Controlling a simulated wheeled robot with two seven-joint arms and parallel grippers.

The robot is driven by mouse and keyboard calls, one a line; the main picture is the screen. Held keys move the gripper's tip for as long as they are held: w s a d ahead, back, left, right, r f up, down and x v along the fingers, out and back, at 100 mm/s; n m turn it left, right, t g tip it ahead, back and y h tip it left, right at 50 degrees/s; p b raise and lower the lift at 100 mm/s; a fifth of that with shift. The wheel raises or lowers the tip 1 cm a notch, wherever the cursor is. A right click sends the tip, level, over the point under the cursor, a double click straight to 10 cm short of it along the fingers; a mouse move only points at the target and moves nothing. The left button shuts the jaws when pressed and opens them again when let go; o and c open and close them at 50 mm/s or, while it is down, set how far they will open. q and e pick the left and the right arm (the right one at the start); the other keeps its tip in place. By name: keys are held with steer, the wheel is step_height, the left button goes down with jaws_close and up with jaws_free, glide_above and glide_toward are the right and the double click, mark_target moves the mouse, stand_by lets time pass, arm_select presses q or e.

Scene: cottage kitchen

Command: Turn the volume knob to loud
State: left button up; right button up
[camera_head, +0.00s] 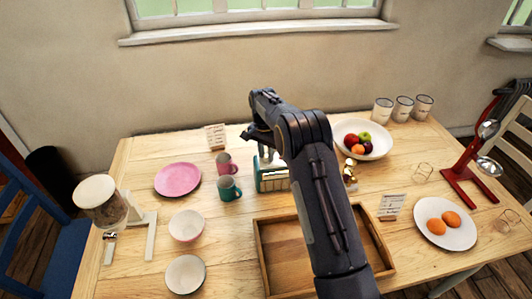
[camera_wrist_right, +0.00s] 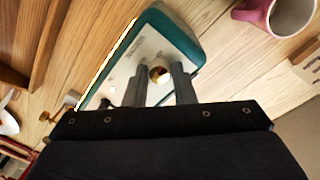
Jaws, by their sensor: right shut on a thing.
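A teal radio (camera_head: 270,181) with a pale front stands near the middle of the wooden table, partly hidden by my right arm. In the right wrist view, the radio (camera_wrist_right: 188,46) shows from above, with a round brass knob (camera_wrist_right: 158,73) on its pale top. My right gripper (camera_wrist_right: 160,68) has one finger on each side of this knob and is shut on it. In the head view, my right gripper (camera_head: 264,152) is over the radio, and the knob is hidden. The knob's marks are too small to read. My left gripper is not in view.
A green mug (camera_head: 229,189) and a pink mug (camera_head: 224,164) stand close left of the radio. A wooden tray (camera_head: 262,258) lies in front, and a fruit bowl (camera_head: 378,151) stands right. A small brass-coloured object (camera_head: 350,178) is beside the radio.

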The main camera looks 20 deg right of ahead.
mark_target(265, 156)
steer(key=shift+m, duration=0.5)
steer(key=o, duration=1)
steer(key=r, duration=0.7)
steer(key=shift+w+r+b, duration=0.2)
steer(key=shift+r+b, duration=0.1)
steer(key=shift+b, duration=0.1)
steer(key=shift+a+r, duration=0.1)
steer(key=shift+r, duration=0.05)
